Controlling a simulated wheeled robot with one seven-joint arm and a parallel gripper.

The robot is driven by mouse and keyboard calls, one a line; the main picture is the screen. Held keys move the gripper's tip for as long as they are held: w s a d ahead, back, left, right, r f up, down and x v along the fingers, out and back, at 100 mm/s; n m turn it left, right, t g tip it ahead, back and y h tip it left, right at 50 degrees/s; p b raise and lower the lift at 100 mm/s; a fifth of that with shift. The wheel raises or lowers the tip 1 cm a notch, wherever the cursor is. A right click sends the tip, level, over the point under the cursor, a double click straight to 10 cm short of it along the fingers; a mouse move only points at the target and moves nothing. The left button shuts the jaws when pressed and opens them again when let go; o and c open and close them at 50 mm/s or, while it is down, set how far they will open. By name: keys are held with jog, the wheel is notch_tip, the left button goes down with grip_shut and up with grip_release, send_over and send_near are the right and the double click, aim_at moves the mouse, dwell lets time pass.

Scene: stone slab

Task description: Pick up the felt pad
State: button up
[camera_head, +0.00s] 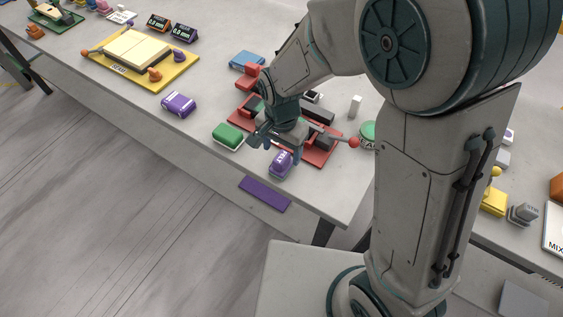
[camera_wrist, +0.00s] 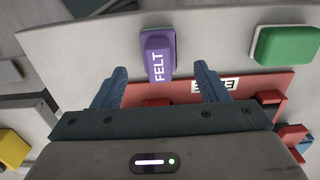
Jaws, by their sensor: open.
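The felt pad (camera_head: 281,164) is a small purple block near the slab's front edge, beside a red fixture. In the wrist view the felt pad (camera_wrist: 158,50) shows the white word FELT. My gripper (camera_head: 277,148) is just above the fixture and close to the pad. In the wrist view my gripper (camera_wrist: 160,72) has its two blue fingers spread wide with nothing held. The pad lies between the lines of the fingers, mostly beyond their tips. I cannot tell the height gap between fingers and pad.
A green block (camera_head: 228,136) stands left of the pad. The red fixture (camera_head: 325,157) lies under and beside my gripper. Another purple block (camera_head: 178,104) sits farther left. A green round tin (camera_head: 368,134) stands right. A purple strip (camera_head: 265,194) is below the slab edge.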

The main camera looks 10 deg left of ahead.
aim_at(281, 156)
jog(key=shift+s+f+p, duration=0.1)
jog(key=shift+f+p, duration=0.35)
jog(key=shift+f, duration=2.2)
jog(key=c, duration=1.2)
jog(key=shift+r, duration=0.1)
jog(key=shift+r, duration=0.55)
jog(key=r, duration=0.1)
jog(key=d+r+b, duration=0.1)
jog(key=r, duration=0.1)
jog(key=shift+d+r, duration=0.15)
jog(key=shift+r, duration=0.15)
jog(key=d+r, duration=0.2)
jog(key=d, duration=0.1)
jog(key=d+r, duration=0.2)
jog(key=d, duration=0.2)
jog(key=d+r+b, duration=0.1)
jog(key=d+r, duration=0.1)
jog(key=d, duration=0.1)
jog(key=shift+d+r, duration=0.1)
jog(key=shift+d, duration=0.1)
